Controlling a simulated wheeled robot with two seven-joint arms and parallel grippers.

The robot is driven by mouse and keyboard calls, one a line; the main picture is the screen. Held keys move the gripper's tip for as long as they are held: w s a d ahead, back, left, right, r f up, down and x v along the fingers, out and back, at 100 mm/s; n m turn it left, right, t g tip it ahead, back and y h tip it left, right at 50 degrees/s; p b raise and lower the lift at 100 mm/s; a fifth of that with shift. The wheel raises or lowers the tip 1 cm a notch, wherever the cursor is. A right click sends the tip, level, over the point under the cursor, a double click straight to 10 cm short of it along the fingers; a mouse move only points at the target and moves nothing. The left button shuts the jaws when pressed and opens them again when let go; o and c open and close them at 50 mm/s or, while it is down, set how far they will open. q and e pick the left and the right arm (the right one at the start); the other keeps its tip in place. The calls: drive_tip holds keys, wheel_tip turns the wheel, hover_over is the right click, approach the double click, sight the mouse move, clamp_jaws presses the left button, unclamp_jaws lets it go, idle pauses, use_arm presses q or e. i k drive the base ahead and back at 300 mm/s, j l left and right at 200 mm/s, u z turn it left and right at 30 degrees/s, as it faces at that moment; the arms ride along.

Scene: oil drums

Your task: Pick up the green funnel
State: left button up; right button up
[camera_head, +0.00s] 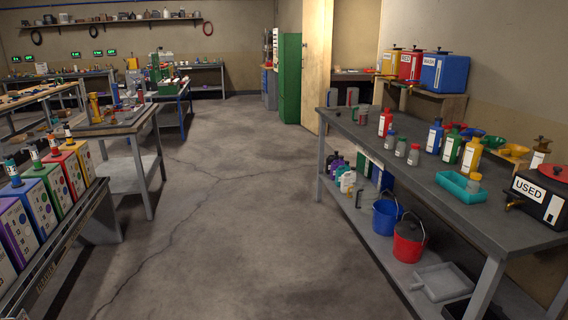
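A green funnel (494,142) is on the grey workbench (406,163) on the right, toward its back edge, in a row of small coloured funnels. Bottles in front partly hide the row's lower parts. Neither of my grippers is in view.
Yellow (471,152), green (452,145) and blue bottles (435,136) stand before the funnels. A teal tray (459,187) and a black USED container (541,197) are nearer. Buckets (408,238) sit on the lower shelf. The central floor (230,220) is clear.

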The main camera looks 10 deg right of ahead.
sight(495, 142)
drive_tip(key=i+j+z, duration=0.1)
drive_tip(key=i+z, duration=0.3)
drive_tip(key=i+j+z, duration=1.2)
drive_tip(key=z, duration=0.25)
drive_tip(key=i+j+z, duration=0.15)
drive_tip(key=j+z, duration=0.15)
drive_tip(key=j, duration=0.15)
drive_tip(key=i+j+z, duration=0.1)
drive_tip(key=j+z, duration=0.9)
drive_tip(key=j, duration=0.35)
drive_tip(key=k+j+z, duration=0.1)
drive_tip(key=j+z, duration=0.2)
drive_tip(key=j, duration=0.4)
